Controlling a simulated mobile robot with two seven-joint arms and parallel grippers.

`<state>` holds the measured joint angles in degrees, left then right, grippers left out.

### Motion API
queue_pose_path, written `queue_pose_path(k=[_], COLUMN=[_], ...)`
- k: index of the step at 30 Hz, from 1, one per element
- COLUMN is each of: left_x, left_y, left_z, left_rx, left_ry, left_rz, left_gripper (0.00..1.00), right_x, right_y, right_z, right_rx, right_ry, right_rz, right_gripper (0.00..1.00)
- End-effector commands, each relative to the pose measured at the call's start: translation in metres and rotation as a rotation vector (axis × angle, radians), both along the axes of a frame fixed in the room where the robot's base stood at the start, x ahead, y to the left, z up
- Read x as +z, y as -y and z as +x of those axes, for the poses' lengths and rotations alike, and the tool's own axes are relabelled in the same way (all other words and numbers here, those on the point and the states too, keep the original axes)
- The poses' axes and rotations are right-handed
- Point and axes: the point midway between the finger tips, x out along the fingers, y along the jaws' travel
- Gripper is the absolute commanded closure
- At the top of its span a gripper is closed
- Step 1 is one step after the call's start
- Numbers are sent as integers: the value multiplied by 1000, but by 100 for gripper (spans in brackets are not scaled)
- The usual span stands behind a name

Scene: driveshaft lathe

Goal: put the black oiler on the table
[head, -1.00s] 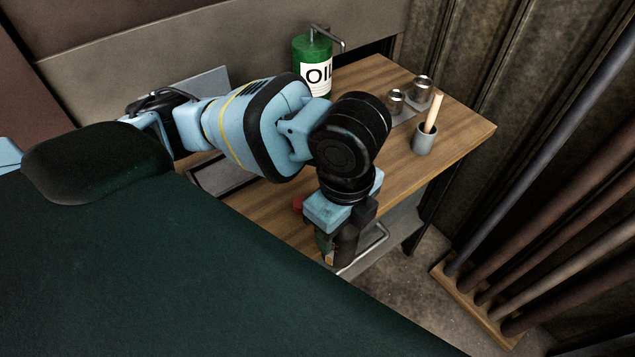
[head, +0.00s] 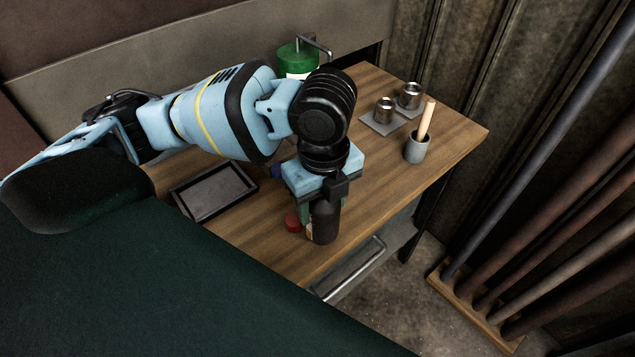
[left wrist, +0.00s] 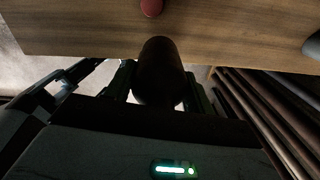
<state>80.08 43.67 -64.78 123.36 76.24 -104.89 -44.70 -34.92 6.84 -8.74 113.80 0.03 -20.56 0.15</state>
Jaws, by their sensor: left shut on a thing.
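The black oiler (head: 325,224) is a dark upright cylinder held in my left gripper (head: 321,196). It is over the front part of the wooden table (head: 445,150); I cannot tell whether its base touches the wood. In the left wrist view the oiler (left wrist: 160,72) stands between the two fingers (left wrist: 158,92), which are shut on it, and the table (left wrist: 85,28) shows beyond. My right gripper is not in view.
A red-topped item (head: 292,222) is close to the oiler's left. A dark tray (head: 213,190) lies further left. Metal cups (head: 384,108) on a plate and a grey pot (head: 417,149) with a wooden handle stand right. A green oil can (head: 297,60) is behind.

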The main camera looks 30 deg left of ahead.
Motion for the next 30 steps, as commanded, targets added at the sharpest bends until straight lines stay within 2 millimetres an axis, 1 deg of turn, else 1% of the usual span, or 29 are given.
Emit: queue_pose_path(k=[1,6,10,19,23,24,27,30], left_x=[-2,-5,-6,-6,-8,-16,-32,-42], left_y=[-8,-30,-39,-44,-52,-51,-51,-51], left_z=[10,37,49,55,65,63,63,63], left_rx=[7,5,2,1,4,0,-1,-1], left_ry=[-1,-1,0,1,0,-4,-3,0], left_rz=[2,0,0,0,1,2,1,1], left_gripper=[73,73,73,73,73,73,73,73], right_x=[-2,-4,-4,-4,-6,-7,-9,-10], right_y=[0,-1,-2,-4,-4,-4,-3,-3], right_z=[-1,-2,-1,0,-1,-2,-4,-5], right_rx=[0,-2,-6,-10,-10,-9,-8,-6], right_ry=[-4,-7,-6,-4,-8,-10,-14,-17], right_rz=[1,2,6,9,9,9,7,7], right_gripper=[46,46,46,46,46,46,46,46])
